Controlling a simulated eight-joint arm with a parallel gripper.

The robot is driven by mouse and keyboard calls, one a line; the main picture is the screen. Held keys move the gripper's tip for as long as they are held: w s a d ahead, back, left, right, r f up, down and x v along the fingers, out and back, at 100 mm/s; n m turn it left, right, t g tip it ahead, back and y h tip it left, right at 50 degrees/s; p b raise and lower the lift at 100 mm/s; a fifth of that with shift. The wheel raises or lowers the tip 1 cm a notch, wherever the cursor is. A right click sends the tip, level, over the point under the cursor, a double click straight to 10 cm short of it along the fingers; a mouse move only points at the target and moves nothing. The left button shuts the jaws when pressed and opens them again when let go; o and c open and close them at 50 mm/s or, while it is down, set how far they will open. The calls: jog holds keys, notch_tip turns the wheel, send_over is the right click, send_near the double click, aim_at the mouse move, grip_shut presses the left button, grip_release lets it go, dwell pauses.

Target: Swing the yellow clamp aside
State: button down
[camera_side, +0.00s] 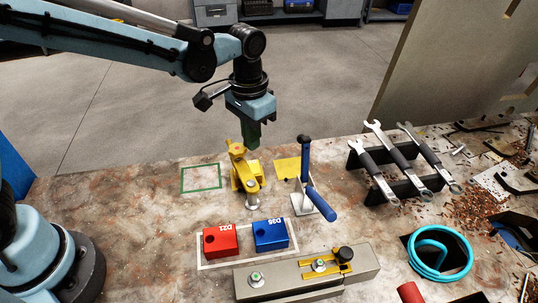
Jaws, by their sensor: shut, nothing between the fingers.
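The yellow clamp (242,169) stands on the worktable (140,215) near the middle of the side view. Its yellow arm points up and to the left, and a grey round foot shows at its lower front. My gripper (252,143) points down just above and behind the clamp's top. Its dark green fingers are shut with nothing visible between them. In this view the fingertips come close to the clamp's upper part; I cannot tell whether they touch it.
A blue-handled clamp (305,170) stands close on the right. Red (220,241) and blue (270,235) blocks sit in front inside a white outline. A grey bar (290,280) lies nearer. Wrenches rest on a black rack (375,190) at right. A green outlined square (201,178) on the left is empty.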

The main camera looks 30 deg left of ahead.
jog(key=shift+a, duration=0.1)
jog(key=shift+s+a, duration=0.45)
jog(key=shift+s, duration=0.1)
dwell(0.4)
